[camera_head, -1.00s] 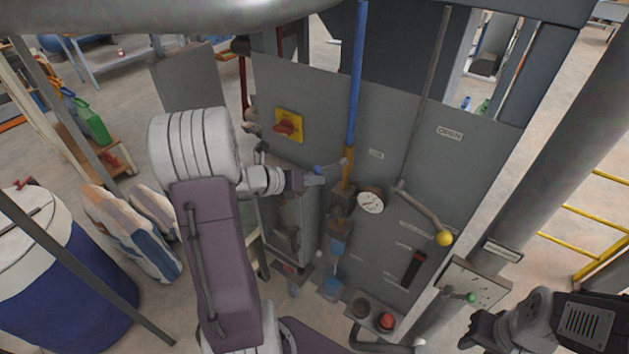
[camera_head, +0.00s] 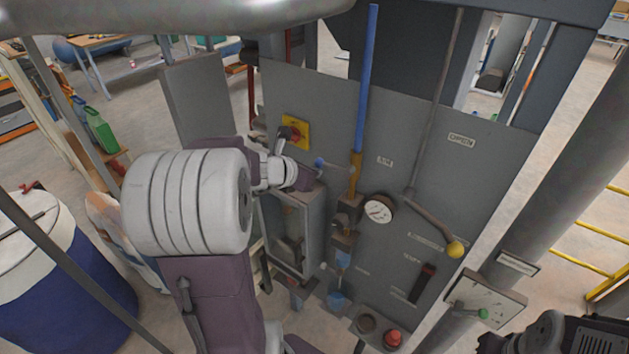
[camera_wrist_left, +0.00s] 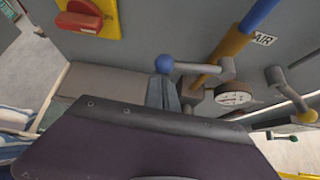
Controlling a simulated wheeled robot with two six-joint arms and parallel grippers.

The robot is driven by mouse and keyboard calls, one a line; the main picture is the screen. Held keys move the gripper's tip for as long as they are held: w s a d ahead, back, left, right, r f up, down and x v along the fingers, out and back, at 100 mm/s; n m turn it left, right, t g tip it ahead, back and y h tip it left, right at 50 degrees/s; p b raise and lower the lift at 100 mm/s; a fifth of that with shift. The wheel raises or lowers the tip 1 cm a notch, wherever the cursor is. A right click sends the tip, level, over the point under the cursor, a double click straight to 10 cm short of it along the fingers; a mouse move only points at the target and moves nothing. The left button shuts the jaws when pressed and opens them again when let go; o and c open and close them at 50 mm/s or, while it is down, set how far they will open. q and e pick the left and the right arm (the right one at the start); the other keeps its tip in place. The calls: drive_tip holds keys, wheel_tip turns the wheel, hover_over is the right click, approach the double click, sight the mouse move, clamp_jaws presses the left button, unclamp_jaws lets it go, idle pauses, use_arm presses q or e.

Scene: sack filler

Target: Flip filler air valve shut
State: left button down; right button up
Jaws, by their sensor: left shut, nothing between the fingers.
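The air valve (camera_head: 354,172) is an orange-yellow section at the foot of a blue pipe (camera_head: 366,75) on the grey panel, beside an AIR label. Its grey lever (camera_wrist_left: 196,69) points sideways to the left, across the pipe, and ends in a blue ball (camera_head: 319,162). The ball also shows in the left wrist view (camera_wrist_left: 164,63). My left gripper (camera_wrist_left: 163,92) is shut and empty, its fingertips close below the ball; I cannot tell whether they touch. In the head view it (camera_head: 311,178) is left of the valve. My right gripper (camera_head: 488,343) is partly in view at the bottom right.
A yellow plate with a red rotary switch (camera_head: 295,133) is up and left of the valve. A round gauge (camera_head: 378,210) and a long lever with a yellow ball (camera_head: 454,249) are to the right. A grey box (camera_head: 296,235) sits below my left gripper.

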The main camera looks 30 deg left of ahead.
use_arm(q)
drive_tip(key=shift+a+r, duration=0.15)
drive_tip(key=shift+r, duration=0.45)
use_arm(e)
drive_tip(key=shift+r, duration=0.1)
